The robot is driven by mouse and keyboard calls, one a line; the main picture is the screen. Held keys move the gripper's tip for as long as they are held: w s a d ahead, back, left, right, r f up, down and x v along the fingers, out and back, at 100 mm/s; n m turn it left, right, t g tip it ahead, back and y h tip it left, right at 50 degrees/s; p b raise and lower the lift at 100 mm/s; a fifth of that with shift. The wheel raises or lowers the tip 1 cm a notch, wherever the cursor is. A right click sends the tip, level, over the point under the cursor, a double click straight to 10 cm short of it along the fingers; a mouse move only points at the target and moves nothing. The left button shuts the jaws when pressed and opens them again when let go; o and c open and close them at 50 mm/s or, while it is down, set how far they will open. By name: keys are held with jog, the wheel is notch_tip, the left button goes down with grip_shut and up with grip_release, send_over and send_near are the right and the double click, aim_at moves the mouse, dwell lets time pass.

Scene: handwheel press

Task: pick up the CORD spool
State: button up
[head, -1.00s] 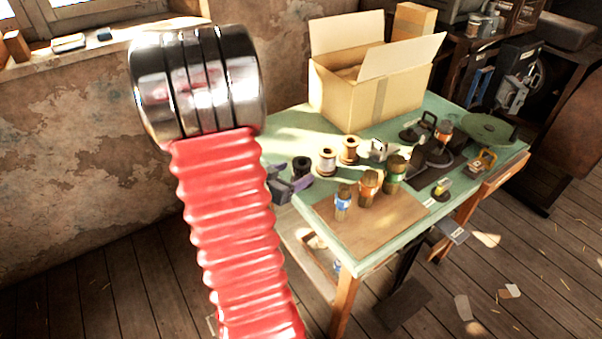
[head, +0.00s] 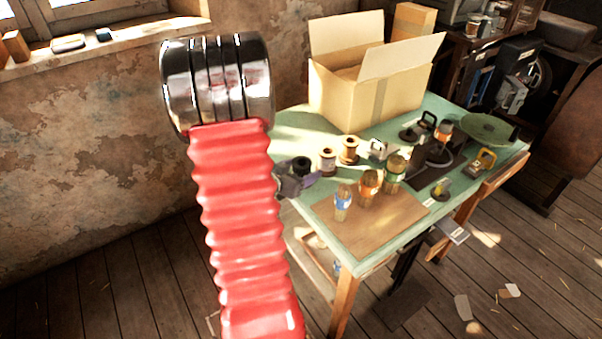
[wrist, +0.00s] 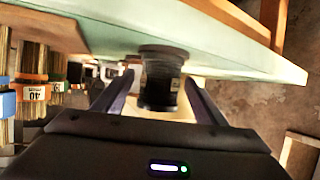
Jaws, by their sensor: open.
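Several spools stand in a row on the green table; no spool label is readable, so I cannot tell by name which is CORD. The nearest is a black spool (head: 301,167) at the table's left edge. Beside it are a pale-threaded spool (head: 327,161) and a golden-brown spool (head: 349,150). My gripper (head: 298,181) is open at the black spool, partly hidden behind my red arm. In the wrist view the black spool (wrist: 160,84) is upright between the two spread fingers of my gripper (wrist: 159,94). Contact with either finger is unclear.
The green table (head: 320,207) carries an open cardboard box (head: 355,95) behind the spools. Clamps and tools are at the right.

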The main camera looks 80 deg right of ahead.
jog(key=shift+c, duration=0.4)
jog(key=c, duration=1.1)
jog(key=shift+r, duration=0.1)
notch_tip(320, 180, up, 10)
jog(key=shift+f, duration=0.1)
dwell(0.4)
